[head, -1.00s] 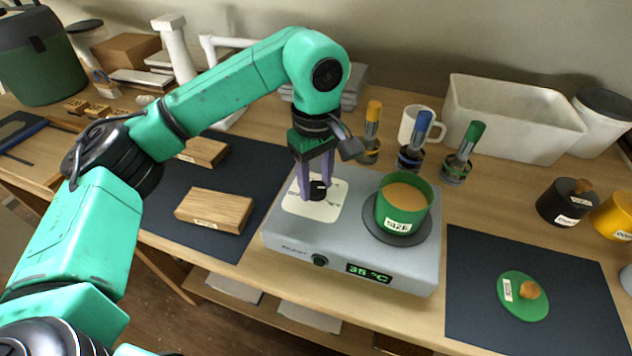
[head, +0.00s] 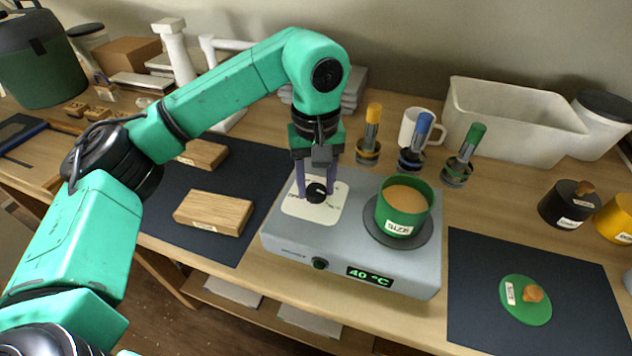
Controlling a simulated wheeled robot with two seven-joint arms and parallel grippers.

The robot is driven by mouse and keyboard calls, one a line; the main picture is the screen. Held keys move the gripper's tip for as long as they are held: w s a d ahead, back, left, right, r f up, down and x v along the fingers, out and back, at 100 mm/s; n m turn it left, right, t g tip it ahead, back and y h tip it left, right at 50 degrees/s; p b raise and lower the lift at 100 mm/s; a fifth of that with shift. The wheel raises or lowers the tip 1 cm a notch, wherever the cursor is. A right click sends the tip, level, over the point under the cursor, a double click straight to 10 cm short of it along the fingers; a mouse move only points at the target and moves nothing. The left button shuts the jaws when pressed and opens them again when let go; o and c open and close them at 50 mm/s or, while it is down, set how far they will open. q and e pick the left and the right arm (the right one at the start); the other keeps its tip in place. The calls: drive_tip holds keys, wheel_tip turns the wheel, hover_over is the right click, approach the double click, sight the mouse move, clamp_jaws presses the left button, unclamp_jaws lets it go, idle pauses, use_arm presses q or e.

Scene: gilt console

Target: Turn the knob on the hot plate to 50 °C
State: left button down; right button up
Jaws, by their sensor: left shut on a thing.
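The grey hot plate (head: 290,240) stands on the wooden table. Its green display (head: 368,277) reads 40 °C. A black knob (head: 316,193) sits on a white dial card (head: 327,210) on the plate's top left. My left gripper (head: 317,188) points down over the dial, with its purple fingers shut on the black knob. A green pot (head: 388,217) with tan contents stands on the round burner (head: 402,238) to the right of the dial. A small dark green knob (head: 320,263) is on the front face. My right gripper is not in view.
A wooden block (head: 214,212) lies on the dark left mat. A green lid (head: 525,298) lies on the right mat (head: 480,262).

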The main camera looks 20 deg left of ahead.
sight(316, 189)
use_arm(q)
drive_tip(key=shift+w+r, duration=0.1)
drive_tip(key=shift+r, duration=0.05)
drive_tip(key=shift+c, duration=1.8)
unclamp_jaws()
drive_tip(key=shift+r, duration=0.3)
wheel_tip(316, 189, up, 14)
drive_tip(key=p, duration=0.3)
drive_tip(key=shift+f, duration=0.1)
